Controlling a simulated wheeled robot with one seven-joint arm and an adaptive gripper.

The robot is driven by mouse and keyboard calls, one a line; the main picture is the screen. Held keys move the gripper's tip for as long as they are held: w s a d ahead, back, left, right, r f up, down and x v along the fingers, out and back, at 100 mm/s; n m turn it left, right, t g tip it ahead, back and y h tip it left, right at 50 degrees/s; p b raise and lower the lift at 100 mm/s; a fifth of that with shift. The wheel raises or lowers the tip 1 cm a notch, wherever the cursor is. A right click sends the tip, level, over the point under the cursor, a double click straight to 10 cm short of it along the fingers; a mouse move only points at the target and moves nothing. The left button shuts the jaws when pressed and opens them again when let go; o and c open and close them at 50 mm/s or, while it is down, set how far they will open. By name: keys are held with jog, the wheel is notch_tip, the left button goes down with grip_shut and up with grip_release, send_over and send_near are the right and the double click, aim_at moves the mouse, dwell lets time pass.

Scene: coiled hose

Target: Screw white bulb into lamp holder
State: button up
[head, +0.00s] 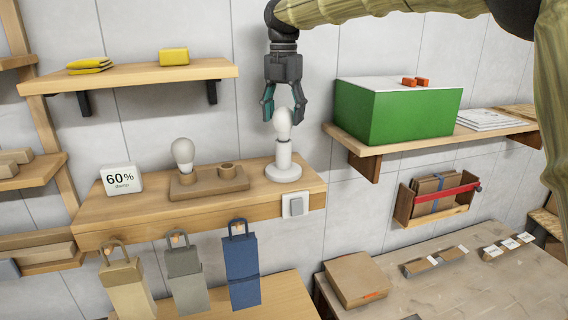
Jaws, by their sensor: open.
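A white bulb (283,124) stands upright on top of the white lamp holder (283,165), which has a round base on the wooden shelf. My gripper (268,109) points down just above and around the bulb's upper part. Its fingers are open, with a finger on each side of the bulb. I cannot tell whether the fingers touch it or how deep the bulb sits in the holder. A second white bulb (183,153) stands in the left socket of a brown wooden block (208,183). The block's right socket (227,169) is empty.
A white switch (295,204) is on the shelf's front edge. Several bags (241,268) hang below. A green box (397,110) sits on the right shelf, beside the gripper. An upper shelf (130,76) is at left.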

jog(key=shift+r, duration=3.5)
